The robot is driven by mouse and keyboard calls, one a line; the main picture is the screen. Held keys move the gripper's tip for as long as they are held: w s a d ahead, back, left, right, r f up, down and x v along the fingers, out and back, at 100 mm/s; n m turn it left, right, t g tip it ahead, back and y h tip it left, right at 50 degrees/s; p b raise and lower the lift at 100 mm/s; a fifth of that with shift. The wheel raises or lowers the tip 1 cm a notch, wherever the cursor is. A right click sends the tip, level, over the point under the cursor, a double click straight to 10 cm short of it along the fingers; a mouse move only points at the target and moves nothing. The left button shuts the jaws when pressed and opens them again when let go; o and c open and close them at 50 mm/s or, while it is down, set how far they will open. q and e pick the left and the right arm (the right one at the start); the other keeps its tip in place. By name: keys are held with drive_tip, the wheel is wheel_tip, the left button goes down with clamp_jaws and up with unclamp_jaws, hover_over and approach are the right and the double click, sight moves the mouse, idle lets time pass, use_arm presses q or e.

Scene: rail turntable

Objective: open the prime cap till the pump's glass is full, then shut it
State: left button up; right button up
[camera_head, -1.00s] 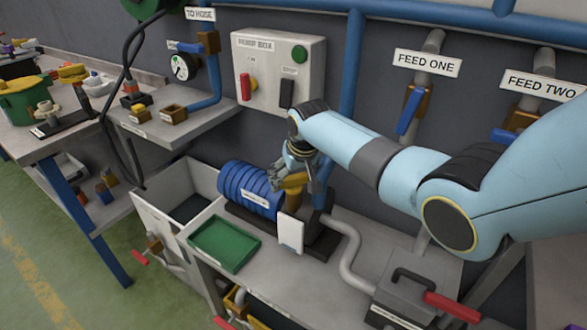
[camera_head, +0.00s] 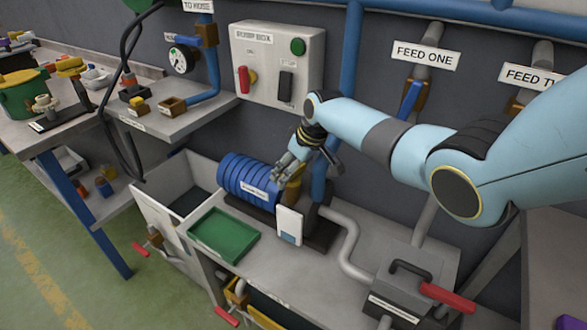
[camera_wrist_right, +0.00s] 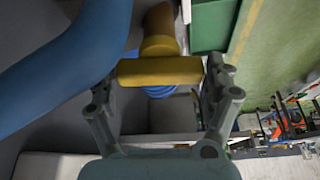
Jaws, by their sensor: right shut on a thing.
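The blue ribbed pump (camera_head: 240,180) lies on the bench. At its right end is a brass-yellow fitting (camera_head: 294,190), partly hidden by my right gripper (camera_head: 284,170). In the right wrist view a yellow crossbar (camera_wrist_right: 160,71), which looks like the prime cap, lies between the fingers of my right gripper (camera_wrist_right: 160,85). The gripper is shut on it. A brass neck (camera_wrist_right: 159,28) shows beyond the bar. A small white upright panel (camera_head: 290,225), perhaps the pump's glass, stands in front of the fitting; its level is too small to read. My left gripper is out of view.
A green tray (camera_head: 224,234) lies in front of the pump. A blue upright pipe (camera_head: 351,65) stands close behind my right gripper. A grey box with a red lever (camera_head: 447,297) is at the front right. The pump box (camera_head: 265,65) hangs on the wall.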

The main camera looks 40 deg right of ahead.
drive_tip(key=o, duration=1)
drive_tip(key=shift+r, duration=0.15)
drive_tip(key=v, duration=1.1)
drive_tip(key=shift+s+r, duration=0.2)
drive_tip(key=shift+r, duration=0.05)
drive_tip(key=shift+d, duration=0.1)
